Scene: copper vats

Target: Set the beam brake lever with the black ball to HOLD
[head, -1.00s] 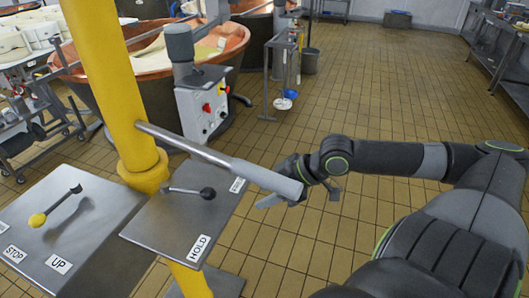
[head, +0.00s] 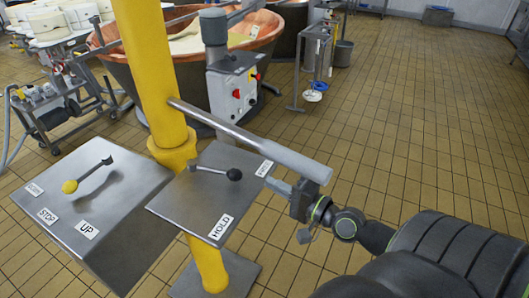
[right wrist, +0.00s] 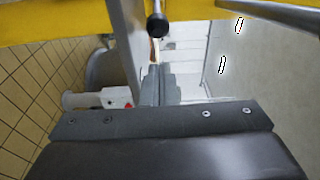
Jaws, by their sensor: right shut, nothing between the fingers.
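The beam brake lever, a thin metal rod with a black ball (head: 234,174), lies over the right steel plate (head: 185,208). Its ball end points right, towards a small label (head: 264,168) too slanted to read. The HOLD label (head: 221,227) is at the plate's front corner, away from the ball. My right gripper (head: 270,182) is shut and empty, just right of the plate, apart from the ball and pointing left at it. In the right wrist view the black ball (right wrist: 157,26) shows ahead of the shut fingertips (right wrist: 157,68). My left gripper is not in view.
A grey-ended beam bar (head: 285,155) runs above and behind my right gripper. A yellow post (head: 150,75) stands behind the plate. A yellow-ball lever (head: 70,186) is on the left plate with STOP and UP labels. Copper vats stand behind; the floor at right is clear.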

